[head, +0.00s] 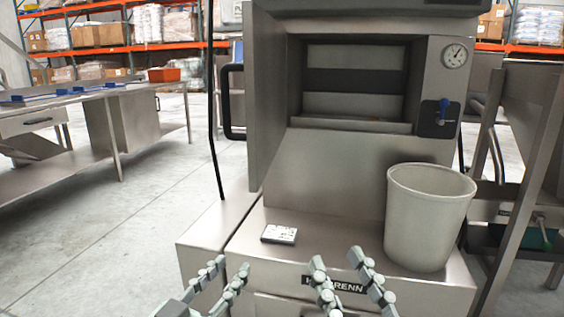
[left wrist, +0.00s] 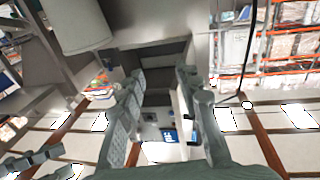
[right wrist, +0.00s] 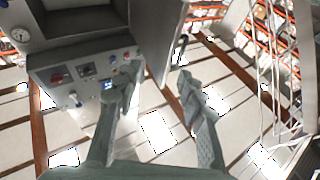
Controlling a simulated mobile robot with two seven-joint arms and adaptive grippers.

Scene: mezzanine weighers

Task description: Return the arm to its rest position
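My left gripper (head: 222,268) is low in the head view, left of centre, with its two fingers apart and nothing between them. It also shows open and empty in the left wrist view (left wrist: 160,82). My right gripper (head: 340,262) is just to its right, in front of the machine's lower front, also open and empty. In the right wrist view its fingers (right wrist: 158,82) are spread, with only background between them. Both grippers point forward, toward the machine.
A steel machine (head: 330,170) with a gauge and a blue-handled switch stands ahead. On its ledge are a pale bin (head: 428,220) and a small white device (head: 280,234). A steel table (head: 60,105) is at left, a steel frame (head: 530,150) at right. Floor between is clear.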

